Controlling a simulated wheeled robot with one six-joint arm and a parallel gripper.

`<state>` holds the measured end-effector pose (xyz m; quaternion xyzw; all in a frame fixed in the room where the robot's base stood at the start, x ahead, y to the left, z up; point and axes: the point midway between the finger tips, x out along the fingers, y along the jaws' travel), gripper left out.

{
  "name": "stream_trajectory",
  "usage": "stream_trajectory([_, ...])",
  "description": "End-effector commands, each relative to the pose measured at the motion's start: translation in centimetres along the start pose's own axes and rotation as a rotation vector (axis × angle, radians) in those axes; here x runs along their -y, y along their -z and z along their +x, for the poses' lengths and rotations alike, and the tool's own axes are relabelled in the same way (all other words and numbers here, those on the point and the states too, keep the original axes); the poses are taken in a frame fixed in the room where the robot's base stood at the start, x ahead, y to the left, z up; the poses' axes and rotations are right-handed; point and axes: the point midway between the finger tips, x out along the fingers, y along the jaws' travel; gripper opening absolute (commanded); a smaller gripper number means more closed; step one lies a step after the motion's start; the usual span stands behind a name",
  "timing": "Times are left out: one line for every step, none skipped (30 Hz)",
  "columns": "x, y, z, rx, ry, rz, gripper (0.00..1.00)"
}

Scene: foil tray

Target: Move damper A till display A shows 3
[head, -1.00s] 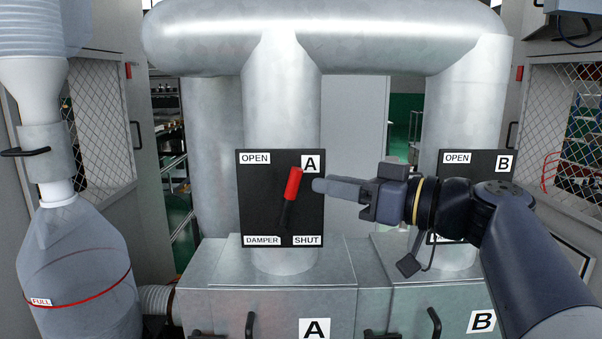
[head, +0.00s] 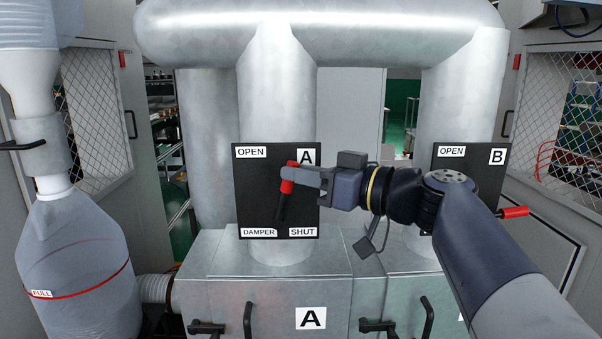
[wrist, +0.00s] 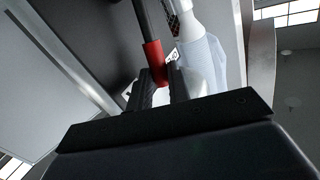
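Damper A's plate (head: 250,190) is black, with OPEN at its upper left and SHUT at its lower right. Its lever (head: 287,186) has a red grip and black shaft; it stands close to upright, its top leaning slightly right. My gripper (head: 289,173) is at the red grip, with a finger crossing in front of it. In the wrist view the red grip (wrist: 153,60) lies between the two fingertips (wrist: 160,78). Whether they press on it I cannot tell. No readable display A shows in these frames.
Damper B's plate (head: 480,160) is at the right, partly behind my arm; a red grip (head: 514,212) sticks out beside it. Metal ducts rise behind. A box marked A (head: 285,285) with black handles stands below. A clear bag (head: 70,260) hangs at the left.

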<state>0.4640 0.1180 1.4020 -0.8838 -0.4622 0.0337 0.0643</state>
Motion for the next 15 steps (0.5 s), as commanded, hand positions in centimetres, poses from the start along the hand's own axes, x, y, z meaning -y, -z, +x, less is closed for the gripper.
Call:
stream_trajectory([0.00, 0.01, -0.01, 0.000, 0.000, 0.000, 0.06])
stream_trajectory([0.00, 0.01, -0.01, 0.000, 0.000, 0.000, 0.04])
stream_trajectory([0.00, 0.01, -0.01, 0.000, 0.000, 0.000, 0.01])
stream_trajectory([0.00, 0.01, -0.01, 0.000, 0.000, 0.000, 0.00])
stream_trajectory([0.00, 0.01, -0.01, 0.000, 0.000, 0.000, 0.00])
stream_trajectory([0.01, 0.01, -0.01, 0.000, 0.000, 0.000, 0.00])
stream_trajectory([0.01, 0.02, -0.02, 0.000, 0.000, 0.000, 0.00])
stream_trajectory([0.01, 0.02, -0.02, 0.000, 0.000, 0.000, 0.00])
stream_trajectory([0.01, 0.02, -0.02, 0.000, 0.000, 0.000, 0.00])
stream_trajectory([0.01, 0.02, -0.02, 0.000, 0.000, 0.000, 0.00])
stream_trajectory([0.01, 0.02, -0.02, 0.000, 0.000, 0.000, 0.00])
stream_trajectory([0.01, 0.02, -0.02, 0.000, 0.000, 0.000, 0.00])
stream_trajectory([0.01, 0.02, -0.02, 0.000, 0.000, 0.000, 0.00])
stream_trajectory([0.00, 0.01, -0.02, 0.000, 0.000, 0.000, 0.00])
stream_trajectory([-0.01, -0.02, -0.03, -0.001, 0.000, 0.000, 0.00])
